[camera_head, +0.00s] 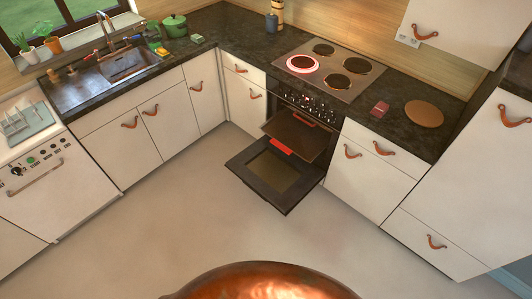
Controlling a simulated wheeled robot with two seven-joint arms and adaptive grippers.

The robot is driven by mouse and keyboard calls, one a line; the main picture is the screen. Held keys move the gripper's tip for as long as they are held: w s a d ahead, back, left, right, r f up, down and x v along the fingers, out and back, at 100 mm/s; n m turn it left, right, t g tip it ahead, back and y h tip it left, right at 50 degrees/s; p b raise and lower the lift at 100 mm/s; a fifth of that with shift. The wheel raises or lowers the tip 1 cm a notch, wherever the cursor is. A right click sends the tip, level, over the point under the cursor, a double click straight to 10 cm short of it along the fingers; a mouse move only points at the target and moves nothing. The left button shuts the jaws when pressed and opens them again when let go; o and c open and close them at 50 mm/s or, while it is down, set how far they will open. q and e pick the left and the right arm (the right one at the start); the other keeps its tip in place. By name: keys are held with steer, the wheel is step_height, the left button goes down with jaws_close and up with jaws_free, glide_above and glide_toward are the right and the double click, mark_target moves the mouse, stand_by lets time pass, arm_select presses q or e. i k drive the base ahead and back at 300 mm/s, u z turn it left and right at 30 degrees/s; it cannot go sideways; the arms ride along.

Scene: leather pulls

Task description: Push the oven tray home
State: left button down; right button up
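The oven (306,106) stands under the hob with its door (250,167) folded down and open. The dark oven tray (296,134) sticks out of the oven cavity, above the open door. A red strip (281,147) shows at the tray's front edge. The back of the tray is hidden inside the oven, below the knob panel. Neither of my grippers is in view.
The open door juts into the floor space. The pale floor (170,215) in front is clear. White cabinets with leather pulls flank the oven. One hob plate (302,64) glows red. A red item (380,108) and a round brown board (424,114) lie on the right counter.

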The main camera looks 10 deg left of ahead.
mark_target(290, 135)
steer(key=u, duration=0.45)
steer(key=i, duration=1.4)
steer(key=z, duration=0.35)
